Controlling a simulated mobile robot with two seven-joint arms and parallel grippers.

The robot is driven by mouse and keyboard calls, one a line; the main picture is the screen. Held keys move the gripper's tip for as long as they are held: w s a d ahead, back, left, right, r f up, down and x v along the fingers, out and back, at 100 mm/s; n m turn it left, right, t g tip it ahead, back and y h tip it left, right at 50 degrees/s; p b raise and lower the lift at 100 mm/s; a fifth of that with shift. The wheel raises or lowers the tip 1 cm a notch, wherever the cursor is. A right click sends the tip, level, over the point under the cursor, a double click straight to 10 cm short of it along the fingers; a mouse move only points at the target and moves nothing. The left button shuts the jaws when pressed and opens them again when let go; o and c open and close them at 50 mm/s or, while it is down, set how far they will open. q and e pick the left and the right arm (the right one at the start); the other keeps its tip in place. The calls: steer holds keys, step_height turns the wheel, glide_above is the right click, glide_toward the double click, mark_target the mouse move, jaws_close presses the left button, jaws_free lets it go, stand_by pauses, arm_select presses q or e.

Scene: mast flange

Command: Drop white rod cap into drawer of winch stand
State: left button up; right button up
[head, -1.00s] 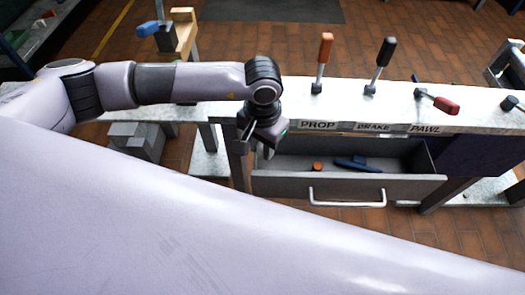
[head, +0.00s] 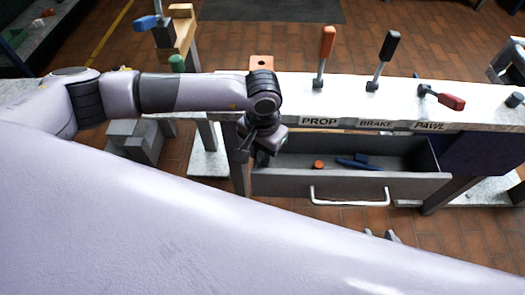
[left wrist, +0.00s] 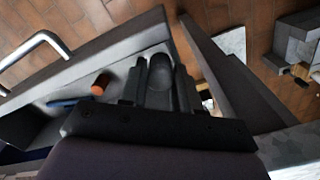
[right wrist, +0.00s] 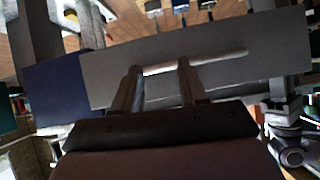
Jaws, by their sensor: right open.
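The winch stand's drawer (head: 410,183) is pulled open below the PROP, BRAKE and PAWL labels. My left gripper (head: 260,158) is at the drawer's left end, pointing down. In the left wrist view, its fingers (left wrist: 160,85) are spread above the drawer. A dark grey rounded shape (left wrist: 160,75) shows between them; I cannot tell whether it is the white rod cap or shadow. No clearly white cap shows. My right gripper (head: 381,236) is open and empty in front of the drawer. It also shows in the right wrist view (right wrist: 158,75), facing the drawer front.
An orange cap (head: 318,164) and a blue tool (head: 358,163) lie in the drawer. The drawer handle (head: 349,198) sticks out in front. Levers with orange (head: 327,42), black (head: 389,46) and red (head: 451,103) grips stand on the bench top. Grey blocks (head: 135,145) lie at left.

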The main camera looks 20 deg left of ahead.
arm_select(q)
steer(key=shift+o, duration=1.1)
arm_select(e)
steer(key=shift+w+d, duration=0.1)
arm_select(q)
steer(key=shift+r, duration=0.2)
arm_select(e)
steer(key=shift+r, duration=0.1)
arm_select(q)
steer(key=shift+r+p, duration=0.65)
steer(key=shift+p, duration=0.3)
step_height(320, 180, up, 4)
steer(key=shift+w+f, duration=0.1)
steer(key=shift+f, duration=0.05)
step_height(320, 180, up, 8)
steer(key=shift+p, duration=0.45)
arm_select(e)
steer(key=shift+s+d+r+g, duration=0.1)
steer(key=shift+s+d+g, duration=0.2)
steer(key=shift+s+d, duration=0.3)
